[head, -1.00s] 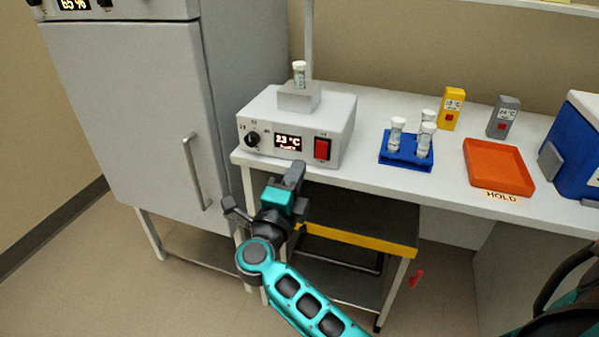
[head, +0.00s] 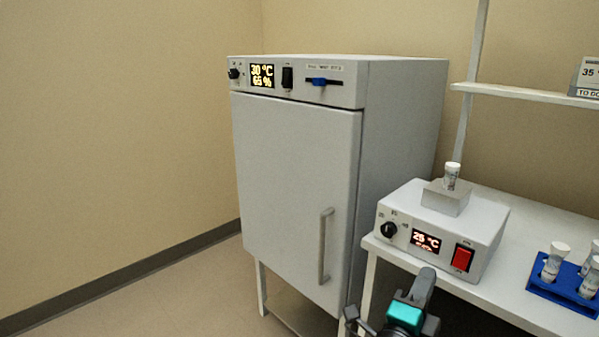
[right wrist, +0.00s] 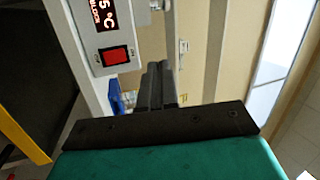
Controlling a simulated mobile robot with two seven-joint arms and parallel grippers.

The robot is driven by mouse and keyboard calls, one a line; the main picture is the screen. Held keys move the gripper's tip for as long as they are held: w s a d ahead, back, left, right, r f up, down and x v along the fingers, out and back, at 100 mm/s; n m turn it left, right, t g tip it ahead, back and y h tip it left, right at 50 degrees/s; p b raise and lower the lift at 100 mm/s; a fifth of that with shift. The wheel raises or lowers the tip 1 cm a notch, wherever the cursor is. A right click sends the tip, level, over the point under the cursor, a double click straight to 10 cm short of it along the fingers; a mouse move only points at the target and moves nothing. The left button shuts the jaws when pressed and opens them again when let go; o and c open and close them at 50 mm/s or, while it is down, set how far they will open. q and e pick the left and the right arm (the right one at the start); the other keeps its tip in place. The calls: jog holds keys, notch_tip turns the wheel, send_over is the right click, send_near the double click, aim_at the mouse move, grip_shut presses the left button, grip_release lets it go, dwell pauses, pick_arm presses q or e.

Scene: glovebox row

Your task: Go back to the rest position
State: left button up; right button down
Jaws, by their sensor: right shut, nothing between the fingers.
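My right gripper (head: 424,280) shows at the bottom of the head view, in front of the bench's front edge and below the dry-block heater. In the right wrist view its two dark fingers (right wrist: 156,86) lie together with nothing between them. The rest of the right arm is cut off by the frame's lower edge. My left gripper is out of view.
The heater (head: 485,222) holds a capped vial (head: 452,176) on its block; its display reads about 25 °C. A blue rack (head: 563,292) with several vials stands right. A closed grey incubator (head: 295,180) stands left. Floor at far left is clear.

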jog(key=s+a+f+n+t+y, duration=0.25)
jog(key=a+f+n+y, duration=0.2)
jog(key=n+y, duration=0.45)
jog(key=s+a+f+n+t+y, duration=0.1)
jog(key=s+a+f+n+y, duration=0.35)
jog(key=n+y, duration=0.4)
jog(key=s+d+f+n+g+h, duration=0.1)
jog(key=s+f+n+g, duration=0.8)
jog(key=f, duration=0.5)
jog(key=s, duration=0.2)
jog(key=shift+s+d+n, duration=0.35)
jog(key=shift+s, duration=0.05)
